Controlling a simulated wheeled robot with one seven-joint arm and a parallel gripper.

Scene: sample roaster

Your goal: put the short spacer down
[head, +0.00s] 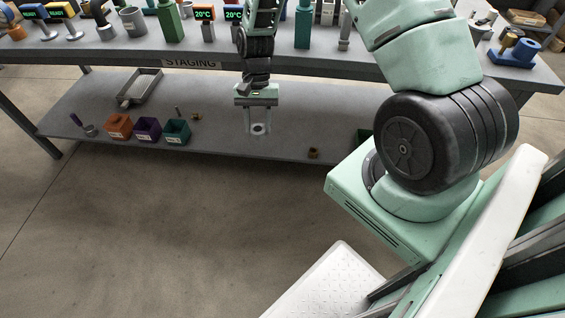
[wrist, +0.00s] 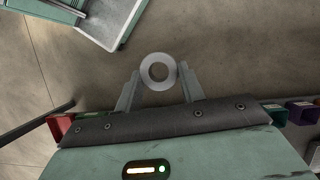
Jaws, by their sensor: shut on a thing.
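The short spacer (wrist: 146,71) is a pale grey ring, seen face-on with its hole open in the wrist view. In the head view it is a small light ring (head: 259,128) at the fingertips. My gripper (head: 259,121) points down with its two fingers shut on the ring from opposite sides. In the head view it overlaps the lower shelf of the staging bench (head: 225,137). In the wrist view floor shows behind the ring. I cannot tell the height of the ring over the shelf.
On the lower shelf stand an orange bin (head: 119,126), a purple bin (head: 147,130), a green bin (head: 177,132) and a grey tray (head: 140,88). A small brown piece (head: 313,153) lies to the right. The shelf between is bare. The bench top (head: 290,62) above is crowded.

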